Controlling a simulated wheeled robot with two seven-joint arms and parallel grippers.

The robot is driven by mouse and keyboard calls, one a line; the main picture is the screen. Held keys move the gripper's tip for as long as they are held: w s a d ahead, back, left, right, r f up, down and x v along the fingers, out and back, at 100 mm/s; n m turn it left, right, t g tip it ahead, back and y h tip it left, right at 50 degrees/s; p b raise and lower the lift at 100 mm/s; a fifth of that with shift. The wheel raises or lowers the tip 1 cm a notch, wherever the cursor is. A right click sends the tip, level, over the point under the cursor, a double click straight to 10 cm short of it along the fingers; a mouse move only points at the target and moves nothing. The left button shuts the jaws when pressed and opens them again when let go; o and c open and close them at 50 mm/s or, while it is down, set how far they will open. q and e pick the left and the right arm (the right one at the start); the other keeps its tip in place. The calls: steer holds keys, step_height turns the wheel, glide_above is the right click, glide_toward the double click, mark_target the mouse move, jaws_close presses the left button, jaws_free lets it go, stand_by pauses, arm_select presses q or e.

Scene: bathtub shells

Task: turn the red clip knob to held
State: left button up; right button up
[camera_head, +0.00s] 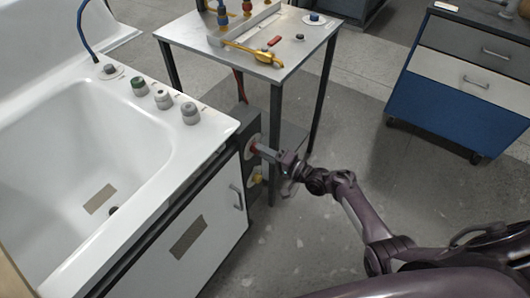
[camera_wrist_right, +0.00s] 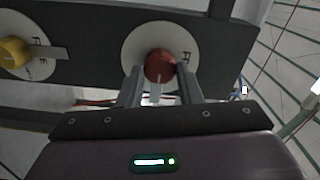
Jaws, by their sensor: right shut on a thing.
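The red clip knob (camera_wrist_right: 158,65) sits on a round white dial plate (camera_wrist_right: 135,50) with partly hidden lettering, on a dark panel. A pale pointer on the knob points down between the fingers. My left gripper is not in view.
A yellow knob (camera_head: 257,179) sits just below the red one; it also shows in the wrist view (camera_wrist_right: 14,52). The white tub (camera_head: 225,125) lies left. A metal table (camera_head: 190,32) with parts stands behind, a blue drawer cabinet (camera_head: 445,110) at right. The floor between is clear.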

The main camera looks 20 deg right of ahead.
steer(key=o, duration=1)
steer(key=v, duration=0.7)
steer(key=shift+s+d+p, duration=0.3)
steer(key=shift+p, duration=0.05)
